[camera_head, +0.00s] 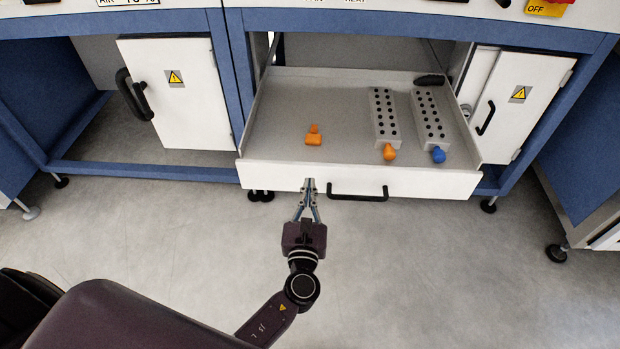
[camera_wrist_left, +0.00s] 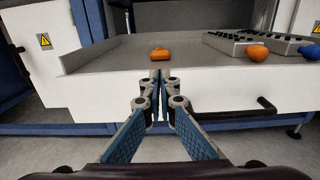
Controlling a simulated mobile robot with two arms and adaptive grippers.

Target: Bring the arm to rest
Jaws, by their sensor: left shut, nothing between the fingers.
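My left gripper (camera_head: 309,184) is shut and empty. In the head view it is in front of the open drawer's white front panel (camera_head: 270,174), to the left of the black drawer handle (camera_head: 357,193). In the left wrist view its fingertips (camera_wrist_left: 158,76) meet, with the drawer behind them and the handle (camera_wrist_left: 240,114) to the right. The fingers look apart from the handle; whether they touch the panel I cannot tell. My right gripper is not in view.
The open drawer holds an orange object (camera_head: 314,136), two grey perforated blocks (camera_head: 383,112) (camera_head: 430,112), an orange knob (camera_head: 389,152), a blue knob (camera_head: 438,155) and a black item (camera_head: 429,79). White cabinet doors (camera_head: 180,110) (camera_head: 512,110) flank it. The grey floor in front is clear.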

